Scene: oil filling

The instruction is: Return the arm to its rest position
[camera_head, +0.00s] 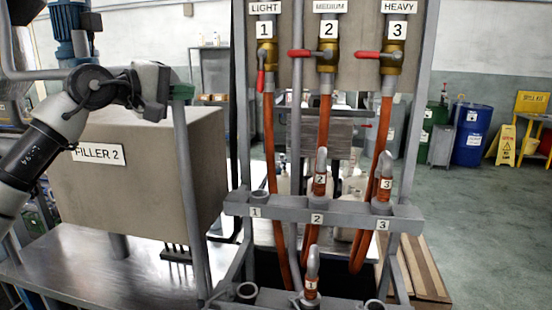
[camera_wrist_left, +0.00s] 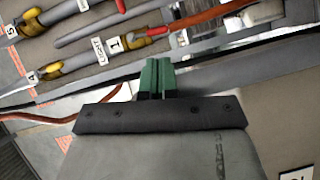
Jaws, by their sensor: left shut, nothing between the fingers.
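My left arm comes in from the left in the head view. Its gripper (camera_head: 183,92), with green fingers, is in front of the grey box labelled FILLER 2 (camera_head: 135,165), near its top edge. In the left wrist view the green fingers (camera_wrist_left: 156,76) are together, with nothing between them. The gripper is left of the rack with valve 1 (camera_head: 266,53), valve 2 (camera_head: 327,58) and valve 3 (camera_head: 391,58). The red handle of valve 1 points down; the other two handles point sideways. My right gripper is not in view.
Nozzle 2 (camera_head: 320,172) and nozzle 3 (camera_head: 384,177) stand in the grey holder bar (camera_head: 350,215); its position 1 is empty. Nozzle 1 (camera_head: 312,270) stands lower down, in front. A metal table (camera_head: 100,275) lies below the box. Blue drum (camera_head: 472,133) stands back right.

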